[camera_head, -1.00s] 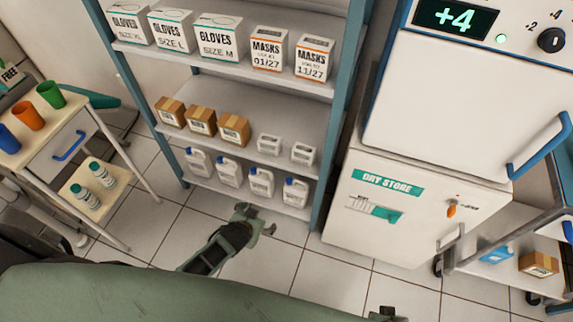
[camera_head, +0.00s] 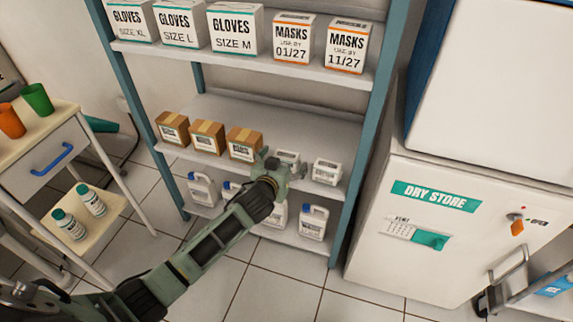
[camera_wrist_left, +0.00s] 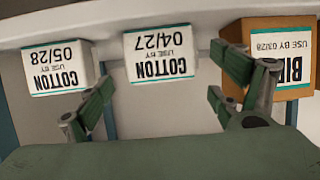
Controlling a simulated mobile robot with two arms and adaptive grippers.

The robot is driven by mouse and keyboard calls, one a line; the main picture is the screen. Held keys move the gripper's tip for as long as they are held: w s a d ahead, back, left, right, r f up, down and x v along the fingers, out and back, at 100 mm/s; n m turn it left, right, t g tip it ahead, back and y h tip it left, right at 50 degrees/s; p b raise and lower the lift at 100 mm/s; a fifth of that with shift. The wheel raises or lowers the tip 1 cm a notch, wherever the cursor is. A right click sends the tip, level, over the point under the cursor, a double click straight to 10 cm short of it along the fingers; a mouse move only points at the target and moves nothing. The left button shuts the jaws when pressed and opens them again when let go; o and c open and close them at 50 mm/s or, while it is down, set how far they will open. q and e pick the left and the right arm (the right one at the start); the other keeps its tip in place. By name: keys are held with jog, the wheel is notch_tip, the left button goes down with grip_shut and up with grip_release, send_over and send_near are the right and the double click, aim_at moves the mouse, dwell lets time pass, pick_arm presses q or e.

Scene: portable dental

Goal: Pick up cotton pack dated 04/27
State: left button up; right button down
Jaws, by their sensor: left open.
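The cotton pack marked 04/27 (camera_wrist_left: 160,53) is a small white box with a teal edge. It appears upside down near the middle of the left wrist view. In the head view it stands on the middle shelf, partly hidden behind my gripper (camera_head: 288,158). A second cotton pack, marked 05/28 (camera_wrist_left: 59,68), stands beside it; it also shows in the head view (camera_head: 326,172). My left gripper (camera_wrist_left: 162,95) is open and empty, with its fingers spread in front of the 04/27 pack. In the head view the left gripper (camera_head: 272,170) is at the shelf front.
A brown box marked 03/28 (camera_wrist_left: 270,38) stands close by the 04/27 pack, behind one finger. More brown boxes (camera_head: 207,138) line the same shelf. White jugs (camera_head: 313,222) stand below; glove and mask boxes (camera_head: 235,28) stand above. A dry store cabinet (camera_head: 440,225) is at right.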

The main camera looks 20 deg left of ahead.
aim_at(284, 162)
pick_arm(q)
jog(key=b+x, duration=0.1)
jog(key=x, duration=0.3)
jog(key=shift+a+f, duration=0.1)
jog(key=shift+f, duration=0.05)
jog(key=shift+s, duration=0.1)
jog(key=c, duration=1.2)
